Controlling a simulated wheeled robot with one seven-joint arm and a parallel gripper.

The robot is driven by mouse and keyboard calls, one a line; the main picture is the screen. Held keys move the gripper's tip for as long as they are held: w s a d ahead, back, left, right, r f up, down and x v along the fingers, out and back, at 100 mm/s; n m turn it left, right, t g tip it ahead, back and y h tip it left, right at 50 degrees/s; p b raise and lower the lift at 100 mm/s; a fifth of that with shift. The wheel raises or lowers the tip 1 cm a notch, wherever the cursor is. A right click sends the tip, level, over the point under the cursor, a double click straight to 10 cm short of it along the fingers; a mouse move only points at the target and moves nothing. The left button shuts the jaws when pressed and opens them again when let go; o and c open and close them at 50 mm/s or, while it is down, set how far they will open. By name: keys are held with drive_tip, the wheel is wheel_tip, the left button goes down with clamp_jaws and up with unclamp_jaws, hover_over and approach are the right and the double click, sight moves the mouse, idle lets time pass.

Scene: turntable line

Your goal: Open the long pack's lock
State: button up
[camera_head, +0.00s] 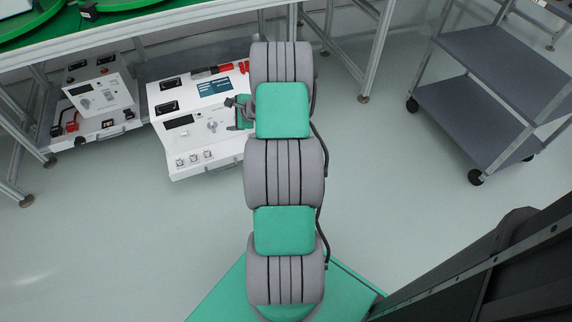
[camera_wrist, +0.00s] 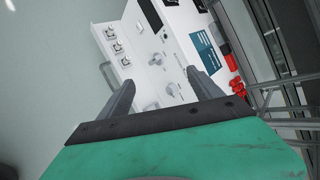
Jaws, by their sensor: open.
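A silver knob (camera_head: 212,126) shows on the panel. I cannot tell for sure which part is the lock. My gripper (camera_wrist: 163,88) is open and empty above the panel. In the head view my gripper (camera_head: 230,102) is at the pack's right side, partly hidden by my arm.
A shorter white pack (camera_head: 103,98) stands left of the long pack. Table legs (camera_head: 378,50) and a grey cart (camera_head: 500,70) stand right. The floor in front is clear.

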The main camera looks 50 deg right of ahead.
drive_tip(key=s+d+f+m+t+h+b, duration=0.1)
drive_tip(key=s+d+f+m+h+b, duration=0.3)
drive_tip(key=f, duration=0.6)
drive_tip(key=s+d+f+m+b, duration=0.2)
drive_tip(key=s+d+f+m, duration=0.45)
drive_tip(key=f, duration=0.25)
drive_tip(key=s+d+f+m+t+h+b, duration=0.1)
drive_tip(key=s+d+f+m+h+b, duration=0.15)
drive_tip(key=s+d+f+m, duration=0.55)
drive_tip(key=w+d+f+n+b, duration=0.1)
drive_tip(key=w+f+b, duration=0.3)
drive_tip(key=w, duration=0.5)
drive_tip(key=shift+d+f+n, duration=0.15)
drive_tip(key=shift+f+n, duration=0.2)
drive_tip(key=shift+n, duration=0.2)
drive_tip(key=shift+w, duration=0.1)
drive_tip(key=c, duration=1.4)
drive_tip(key=shift+g, duration=0.3)
